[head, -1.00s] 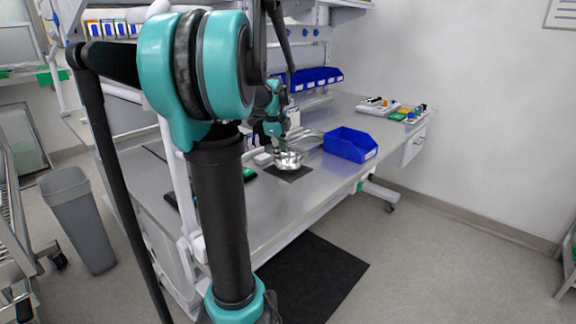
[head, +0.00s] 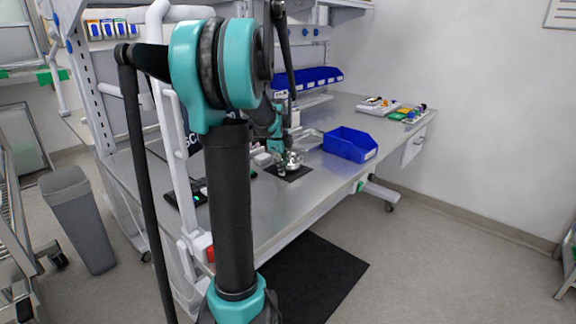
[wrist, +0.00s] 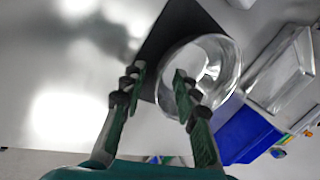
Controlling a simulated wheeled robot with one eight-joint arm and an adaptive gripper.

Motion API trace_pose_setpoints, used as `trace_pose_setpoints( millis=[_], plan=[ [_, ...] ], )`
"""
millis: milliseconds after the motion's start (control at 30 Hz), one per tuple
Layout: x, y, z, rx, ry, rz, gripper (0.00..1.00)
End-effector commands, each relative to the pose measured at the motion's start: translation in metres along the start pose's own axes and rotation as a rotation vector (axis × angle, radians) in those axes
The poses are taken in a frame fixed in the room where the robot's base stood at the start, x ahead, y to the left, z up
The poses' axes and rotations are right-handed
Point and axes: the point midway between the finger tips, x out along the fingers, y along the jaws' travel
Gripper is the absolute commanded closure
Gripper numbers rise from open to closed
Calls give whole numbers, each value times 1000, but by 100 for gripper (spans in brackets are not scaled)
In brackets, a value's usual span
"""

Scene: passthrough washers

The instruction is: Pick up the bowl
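The bowl (wrist: 222,55) is shiny metal and round. In the wrist view it sits on a dark mat (wrist: 165,42), right of centre. In the head view the bowl (head: 293,158) is small and partly hidden by my arm. The left finger is over the mat's left edge.
A blue bin (head: 350,145) stands right of the bowl on the steel bench (head: 262,208). A clear tray (wrist: 282,72) lies beside the bowl. Small blue bins (head: 312,77) line the back. Coloured items (head: 408,112) stand at the far right end.

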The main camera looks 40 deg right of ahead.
Motion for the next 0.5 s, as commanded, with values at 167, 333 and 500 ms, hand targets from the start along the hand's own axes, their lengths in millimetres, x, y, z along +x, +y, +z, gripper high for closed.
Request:
trace_pose_setpoints(
  millis=[167,333,500],
  plan=[
    [0,0,0,0,0,0,93],
    [0,0,0,0,0,0,100],
    [0,0,0,0,0,0,100]
  ],
)
